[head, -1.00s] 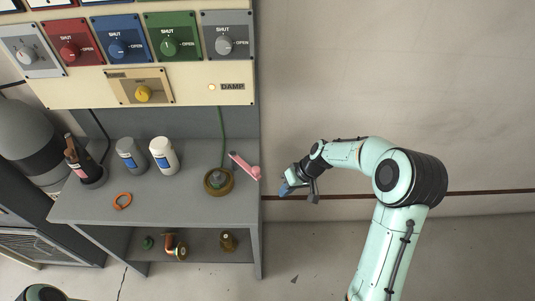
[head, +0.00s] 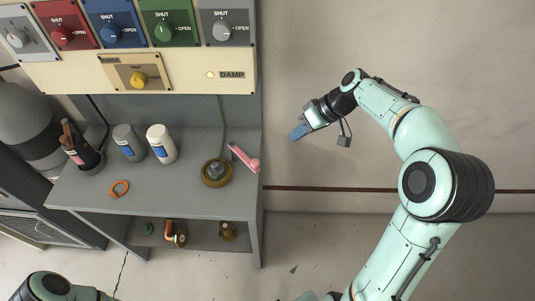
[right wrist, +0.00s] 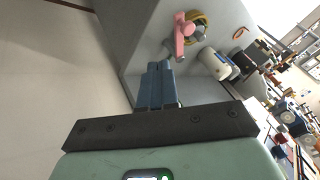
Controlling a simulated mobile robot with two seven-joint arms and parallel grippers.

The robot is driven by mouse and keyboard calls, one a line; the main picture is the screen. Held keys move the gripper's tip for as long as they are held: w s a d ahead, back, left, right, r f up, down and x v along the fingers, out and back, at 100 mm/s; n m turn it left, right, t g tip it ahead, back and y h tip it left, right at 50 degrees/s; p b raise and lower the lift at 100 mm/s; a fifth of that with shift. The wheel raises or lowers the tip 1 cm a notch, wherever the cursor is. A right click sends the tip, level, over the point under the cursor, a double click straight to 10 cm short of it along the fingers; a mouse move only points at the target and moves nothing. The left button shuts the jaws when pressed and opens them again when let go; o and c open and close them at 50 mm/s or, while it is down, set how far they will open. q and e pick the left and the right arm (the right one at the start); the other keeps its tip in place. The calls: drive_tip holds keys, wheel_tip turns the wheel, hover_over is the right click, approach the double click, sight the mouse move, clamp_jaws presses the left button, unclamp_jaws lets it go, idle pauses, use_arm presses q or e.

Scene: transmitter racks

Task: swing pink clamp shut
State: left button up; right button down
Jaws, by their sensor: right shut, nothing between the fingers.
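The pink clamp (head: 244,157) is on the right edge of the grey bench, beside a round brass fitting (head: 216,173) with a green centre and a green cord. Its bar slants from upper left to a thicker end at lower right and appears apart from the fitting. The clamp (right wrist: 180,38) also shows in the right wrist view, beyond my fingers. My right gripper (head: 298,132) is shut and empty, to the right of the bench and apart from the clamp. Its blue-grey fingers (right wrist: 160,84) lie together in the right wrist view. My left gripper is out of view.
Two bottles (head: 162,144), an orange ring (head: 119,188) and a dark cup of tools (head: 83,150) stand left on the bench. A panel of coloured knobs (head: 140,78) overhangs the back. Brass fittings (head: 228,231) lie on the lower shelf. Right of the bench is free floor and wall.

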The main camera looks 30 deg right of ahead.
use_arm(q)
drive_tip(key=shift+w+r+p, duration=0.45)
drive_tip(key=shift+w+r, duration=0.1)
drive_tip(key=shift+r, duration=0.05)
use_arm(e)
drive_tip(key=w+a+f, duration=0.3)
drive_tip(key=a+f, duration=0.5)
drive_tip(key=shift+f, duration=0.1)
